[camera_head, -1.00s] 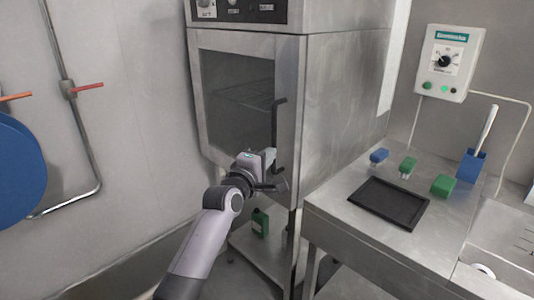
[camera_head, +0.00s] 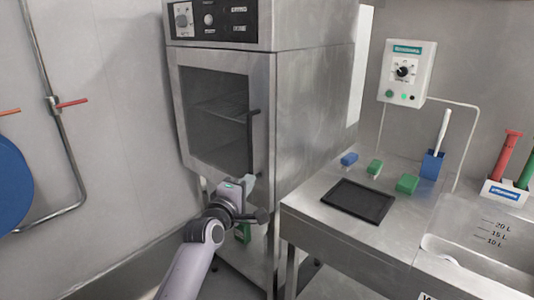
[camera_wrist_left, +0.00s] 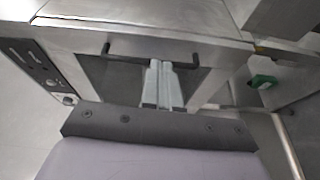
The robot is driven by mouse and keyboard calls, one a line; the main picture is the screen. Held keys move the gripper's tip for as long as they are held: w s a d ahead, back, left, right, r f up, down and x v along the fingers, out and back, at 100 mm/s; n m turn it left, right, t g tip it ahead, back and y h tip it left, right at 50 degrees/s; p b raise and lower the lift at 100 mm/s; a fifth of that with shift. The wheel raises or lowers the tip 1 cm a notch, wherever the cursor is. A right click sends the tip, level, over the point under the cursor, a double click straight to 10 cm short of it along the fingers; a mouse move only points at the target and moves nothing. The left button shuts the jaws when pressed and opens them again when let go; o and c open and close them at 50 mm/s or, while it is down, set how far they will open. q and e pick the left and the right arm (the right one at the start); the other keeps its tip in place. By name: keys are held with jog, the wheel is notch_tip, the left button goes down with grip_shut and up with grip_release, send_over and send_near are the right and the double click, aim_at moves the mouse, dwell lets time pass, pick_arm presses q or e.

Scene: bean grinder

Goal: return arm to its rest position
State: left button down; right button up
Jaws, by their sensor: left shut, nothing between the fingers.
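My left gripper (camera_head: 249,184) is in front of the lower part of a steel oven with a glass door. In the left wrist view its two pale fingers (camera_wrist_left: 161,84) are together with nothing between them. The oven door (camera_head: 214,118) is shut, and its dark vertical handle (camera_head: 251,140) is just above my gripper in the head view. The handle also shows in the left wrist view (camera_wrist_left: 150,59), beyond the fingertips. I cannot tell the exact gap between fingers and handle. My right gripper is not in view.
A steel table on the right holds a black tray (camera_head: 334,203), a green block (camera_head: 407,184) and small brushes. A control box (camera_head: 406,72) hangs on the wall. A blue reel (camera_head: 12,185) is at far left.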

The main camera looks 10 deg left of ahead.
pick_arm(q)
jog(key=s+a+f+m+g+y, duration=0.1)
jog(key=s+a+f+m+g, duration=0.2)
jog(key=s+f, duration=0.65)
jog(key=s+a+f+m+y, duration=0.1)
jog(key=s+a+f+m, duration=0.3)
jog(key=s+f, duration=0.5)
jog(key=s+a+f+m+g, duration=0.1)
jog(key=s+f+m, duration=0.3)
jog(key=s, duration=0.5)
jog(key=s+f+m+g, duration=0.2)
jog(key=s+f+m, duration=0.2)
jog(key=s, duration=0.6)
jog(key=shift+s+a+f+m+g, duration=0.3)
jog(key=shift+a+f+m, duration=0.1)
jog(key=shift+m, duration=0.5)
